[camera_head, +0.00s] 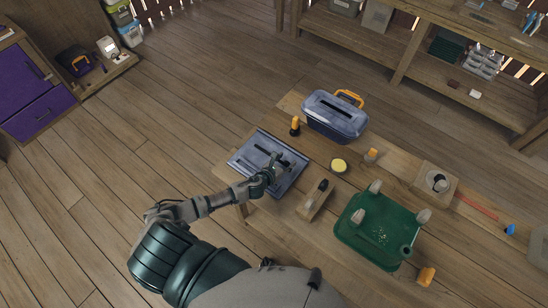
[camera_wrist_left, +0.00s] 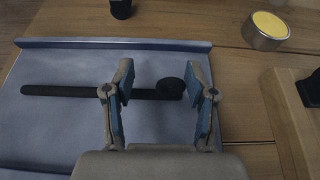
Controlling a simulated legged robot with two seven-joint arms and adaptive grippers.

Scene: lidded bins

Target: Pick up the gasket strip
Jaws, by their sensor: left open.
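The gasket strip (camera_wrist_left: 70,91) is a thin black strip with a round black end. It lies across a flat blue-grey tray (camera_wrist_left: 60,130). In the head view the strip (camera_head: 262,150) shows as a short dark line on the tray (camera_head: 245,163). My left gripper (camera_wrist_left: 160,76) is open and empty above the tray's right part. In the wrist view the round end shows between its two fingers, and the left finger covers a bit of the strip. In the head view my left gripper (camera_head: 275,167) reaches over the tray from the left. My right gripper is not in view.
On the wooden bench are a blue lidded toolbox (camera_head: 333,117), an orange-topped black object (camera_head: 295,126), a yellow-topped tin (camera_head: 339,165), a wooden block with a dark tool (camera_head: 317,198) and an upturned green stool-like object (camera_head: 380,232). The tin (camera_wrist_left: 266,30) stands right of the tray.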

